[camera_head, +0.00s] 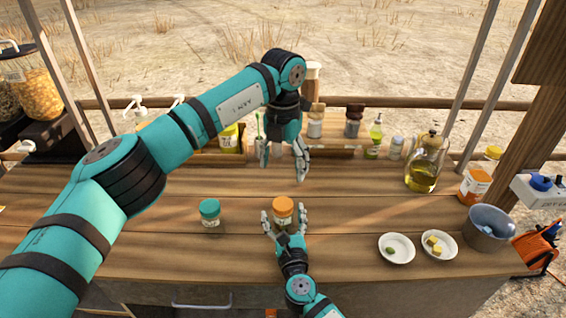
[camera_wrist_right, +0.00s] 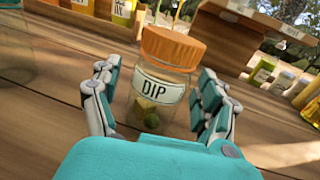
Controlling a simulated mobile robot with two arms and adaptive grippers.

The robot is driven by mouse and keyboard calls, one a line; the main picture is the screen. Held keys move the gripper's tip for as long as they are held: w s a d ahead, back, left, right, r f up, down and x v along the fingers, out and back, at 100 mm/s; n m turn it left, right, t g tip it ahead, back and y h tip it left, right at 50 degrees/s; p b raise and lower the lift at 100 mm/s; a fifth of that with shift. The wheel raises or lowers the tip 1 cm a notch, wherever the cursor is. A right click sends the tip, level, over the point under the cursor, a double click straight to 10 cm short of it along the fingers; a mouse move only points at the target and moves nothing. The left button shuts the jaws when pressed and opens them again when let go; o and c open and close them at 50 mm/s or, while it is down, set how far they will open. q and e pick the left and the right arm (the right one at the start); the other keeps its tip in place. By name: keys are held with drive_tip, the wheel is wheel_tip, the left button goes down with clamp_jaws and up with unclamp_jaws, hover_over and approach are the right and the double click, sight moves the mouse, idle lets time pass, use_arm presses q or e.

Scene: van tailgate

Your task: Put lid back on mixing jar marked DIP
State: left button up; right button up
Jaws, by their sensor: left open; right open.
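The jar marked DIP (camera_wrist_right: 152,100) stands upright on the wooden counter, clear-walled with a white label and a green and a pale piece inside. An orange lid (camera_wrist_right: 172,47) sits on its top; whether it is screwed tight I cannot tell. In the head view the same orange lid (camera_head: 283,207) shows near the counter's middle. My right gripper (camera_head: 285,224) is open, its fingers on both sides of the jar with small gaps. My left gripper (camera_head: 283,171) is open and empty, pointing down above the counter, just beyond the jar.
A teal-lidded jar (camera_head: 210,212) stands left of the DIP jar. Two white dishes (camera_head: 397,259) and a grey bowl (camera_head: 489,229) are at the right. An oil jug (camera_head: 424,170) and several bottles line the back.

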drive_tip(key=s, duration=0.4)
drive_tip(key=s+d, duration=0.1)
drive_tip(key=s, duration=0.3)
drive_tip(key=s+d, duration=0.1)
drive_tip(key=s, duration=0.3)
